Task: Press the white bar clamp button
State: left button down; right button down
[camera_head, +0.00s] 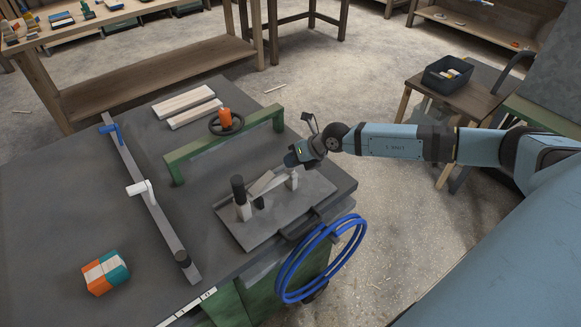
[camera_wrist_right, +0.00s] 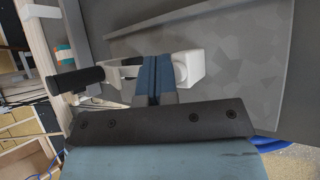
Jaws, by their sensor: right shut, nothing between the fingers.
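A long grey bar clamp lies across the left part of the grey workbench in the head view, with a blue piece (camera_head: 112,131) at its far end. A white bar clamp part (camera_head: 140,188) sits on the middle of its bar (camera_head: 157,210). I cannot tell whether this white part is the button. My right gripper (camera_head: 291,159) is shut and empty, well to the right of it, over a grey plate fixture (camera_head: 295,213). In the right wrist view my shut blue fingers (camera_wrist_right: 156,82) are in front of a white block (camera_wrist_right: 192,68); contact cannot be told. My left gripper is out of view.
The fixture has a black upright handle (camera_head: 238,189). A green frame (camera_head: 222,145) with an orange knob (camera_head: 225,117) stands behind it. Wooden strips (camera_head: 184,102), a coloured block (camera_head: 105,271) and a blue hose coil (camera_head: 318,260) are around.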

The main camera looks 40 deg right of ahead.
jog(key=shift+r+p, duration=0.4)
jog(key=shift+r, duration=0.25)
jog(key=shift+r, duration=0.1)
notch_tip(320, 180, up, 5)
jog(key=p, duration=0.4)
jog(key=shift+p, duration=0.3)
dwell(0.5)
